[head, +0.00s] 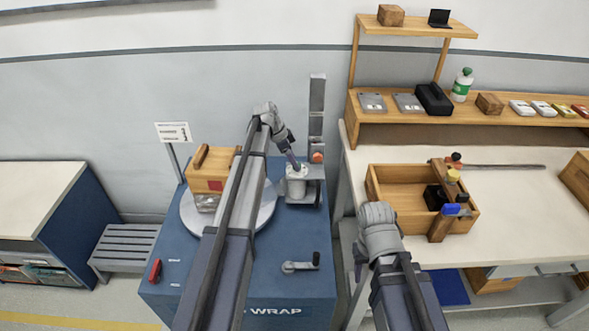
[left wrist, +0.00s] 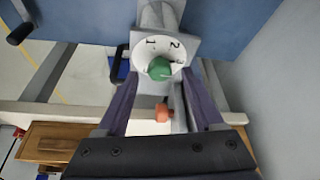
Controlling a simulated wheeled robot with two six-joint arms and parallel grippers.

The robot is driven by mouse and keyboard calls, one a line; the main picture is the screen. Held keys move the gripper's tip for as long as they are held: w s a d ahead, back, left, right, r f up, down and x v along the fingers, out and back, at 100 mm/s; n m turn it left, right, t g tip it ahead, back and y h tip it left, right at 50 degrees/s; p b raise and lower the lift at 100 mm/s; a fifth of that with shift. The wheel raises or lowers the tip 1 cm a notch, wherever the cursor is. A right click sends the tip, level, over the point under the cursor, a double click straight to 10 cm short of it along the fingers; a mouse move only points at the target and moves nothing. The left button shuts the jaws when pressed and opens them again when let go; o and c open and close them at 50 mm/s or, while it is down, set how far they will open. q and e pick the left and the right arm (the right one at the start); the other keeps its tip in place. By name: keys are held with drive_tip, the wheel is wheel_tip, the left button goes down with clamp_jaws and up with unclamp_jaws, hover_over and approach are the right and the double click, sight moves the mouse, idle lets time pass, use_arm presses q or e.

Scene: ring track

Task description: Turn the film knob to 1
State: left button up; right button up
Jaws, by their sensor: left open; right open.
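The film knob (left wrist: 160,68) is green and sits at the centre of a white dial (left wrist: 151,50) with the numbers 1, 2 and 3, seen in the left wrist view. Its exact pointing direction is too small to tell. In the head view the white dial housing (head: 297,184) stands at the foot of the wrapper's mast, beside the turntable. My left gripper (left wrist: 159,76) is open, its fingers on either side of the dial with the knob between them in the picture; contact cannot be told. In the head view this gripper (head: 293,162) is just above the housing. My right gripper is hidden behind its arm.
A wooden box (head: 205,170) stands on the round turntable (head: 264,208). The upright mast (head: 317,105) and a red-orange knob (head: 317,157) are close to my left gripper. A wooden tray (head: 375,186) is on the right bench.

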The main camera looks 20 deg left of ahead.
use_arm(q)
drive_tip(key=shift+b+x, duration=0.35)
drive_tip(key=shift+x, duration=0.4)
clamp_jaws()
